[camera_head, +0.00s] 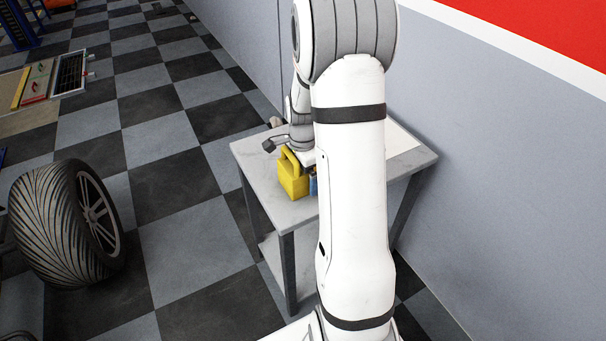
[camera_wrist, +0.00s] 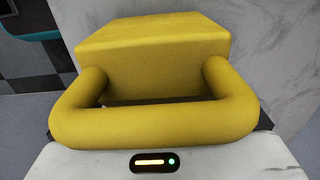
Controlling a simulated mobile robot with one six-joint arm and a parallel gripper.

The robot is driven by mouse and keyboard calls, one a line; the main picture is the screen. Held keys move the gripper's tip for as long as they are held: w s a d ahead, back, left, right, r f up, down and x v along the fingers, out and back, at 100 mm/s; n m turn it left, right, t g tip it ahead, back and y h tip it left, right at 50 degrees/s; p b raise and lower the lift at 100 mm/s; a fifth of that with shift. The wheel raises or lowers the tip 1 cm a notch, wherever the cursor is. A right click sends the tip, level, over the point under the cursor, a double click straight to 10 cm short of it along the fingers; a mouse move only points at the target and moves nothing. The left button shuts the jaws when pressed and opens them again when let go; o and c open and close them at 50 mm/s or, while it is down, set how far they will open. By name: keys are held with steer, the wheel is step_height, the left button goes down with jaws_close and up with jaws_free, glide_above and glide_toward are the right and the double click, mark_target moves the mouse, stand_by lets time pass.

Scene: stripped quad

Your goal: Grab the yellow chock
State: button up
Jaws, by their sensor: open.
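The yellow chock (camera_head: 292,177) stands on the small grey table (camera_head: 408,160), near its left edge, with its handle up. In the wrist view the chock (camera_wrist: 155,48) fills the middle, and its thick looped handle crosses just in front of my gripper's white body. My gripper (camera_head: 289,150) is open at the top of the chock, by the handle. Dark finger parts show at both ends of the handle in the wrist view. I cannot tell whether they touch it. My arm hides part of the table.
A blue item (camera_head: 313,186) is partly hidden right beside the chock. A grey wall (camera_head: 490,170) runs behind the table. Open floor (camera_head: 180,200) separates tyre and table.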

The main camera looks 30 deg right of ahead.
steer(key=shift+f, duration=0.2)
steer(key=c, duration=1.2)
steer(key=shift+r, duration=0.1)
steer(key=shift+c, duration=0.2)
